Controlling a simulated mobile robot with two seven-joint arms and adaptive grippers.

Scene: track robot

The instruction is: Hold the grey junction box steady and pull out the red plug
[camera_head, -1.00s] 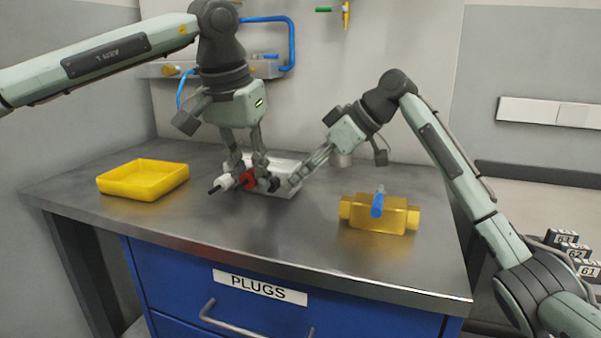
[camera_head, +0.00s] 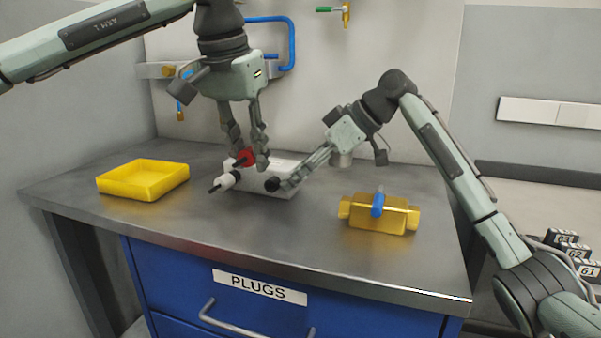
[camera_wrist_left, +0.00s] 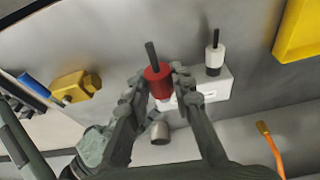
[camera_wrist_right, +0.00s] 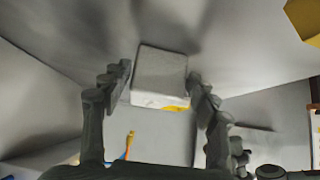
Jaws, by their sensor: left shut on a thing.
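The grey junction box (camera_head: 253,187) lies on the bench. My left gripper (camera_head: 249,160) is shut on the red plug (camera_head: 245,156), which has a dark stub and is held above the box; in the left wrist view the red plug (camera_wrist_left: 158,84) sits between the fingertips, in front of the box (camera_wrist_left: 214,87). A white plug (camera_head: 227,181) with a dark stub remains at the box's left end. My right gripper (camera_head: 287,182) is at the box's right end; in the right wrist view its fingers flank the box (camera_wrist_right: 160,75) closely on both sides. The socket is hidden.
A yellow tray (camera_head: 143,181) stands at the bench's left. A brass block (camera_head: 368,214) with a blue handle (camera_head: 378,204) stands at the right. Blue pipes (camera_head: 291,45) are on the back wall. The bench front is clear.

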